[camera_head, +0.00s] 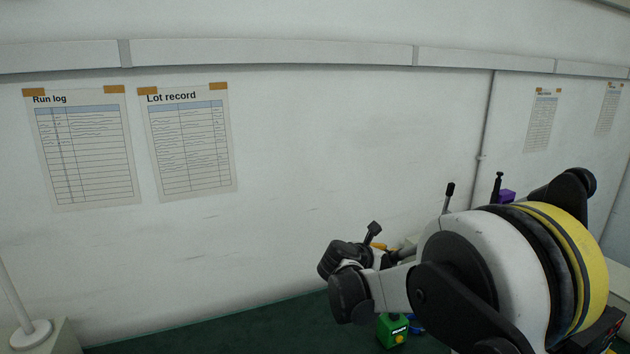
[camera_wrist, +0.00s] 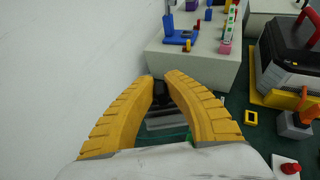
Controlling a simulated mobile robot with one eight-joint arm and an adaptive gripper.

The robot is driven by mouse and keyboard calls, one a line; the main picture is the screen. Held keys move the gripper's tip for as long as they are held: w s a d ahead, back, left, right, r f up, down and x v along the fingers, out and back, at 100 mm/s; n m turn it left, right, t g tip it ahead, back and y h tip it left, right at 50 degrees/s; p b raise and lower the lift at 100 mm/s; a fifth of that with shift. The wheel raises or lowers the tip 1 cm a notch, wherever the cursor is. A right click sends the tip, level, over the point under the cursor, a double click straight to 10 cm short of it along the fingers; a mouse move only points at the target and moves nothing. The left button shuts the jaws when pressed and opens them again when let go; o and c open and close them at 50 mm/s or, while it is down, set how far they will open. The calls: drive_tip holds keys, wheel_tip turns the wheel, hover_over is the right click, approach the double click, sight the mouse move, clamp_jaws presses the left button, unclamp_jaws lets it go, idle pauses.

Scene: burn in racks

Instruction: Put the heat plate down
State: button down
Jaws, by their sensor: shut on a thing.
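My gripper (camera_wrist: 162,78) shows in the wrist view with two curved yellow fingers whose tips come close together. A dark grey and black object, which I take to be the heat plate (camera_wrist: 160,94), sits between the fingers. The fingers and my wrist hide much of it, so its full shape and whether it touches anything below cannot be told. In the head view my arm covers the right side, and the heat plate cannot be made out there.
A pale bench block (camera_wrist: 195,62) with a blue fixture (camera_wrist: 180,36) stands just beyond the fingertips. A black case on a yellow base (camera_wrist: 288,60) is at right. A green box (camera_head: 392,330) shows below my arm. The white wall is close at left.

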drive_tip(key=s+f+n+t+y+b, duration=0.2)
drive_tip(key=s+n+y, duration=0.2)
drive_tip(key=s, duration=1.5)
drive_tip(key=shift+s+a+f+n+y, duration=0.2)
drive_tip(key=shift+s+a+n+y, duration=0.1)
drive_tip(key=shift+s+y, duration=0.1)
drive_tip(key=shift+w, duration=0.1)
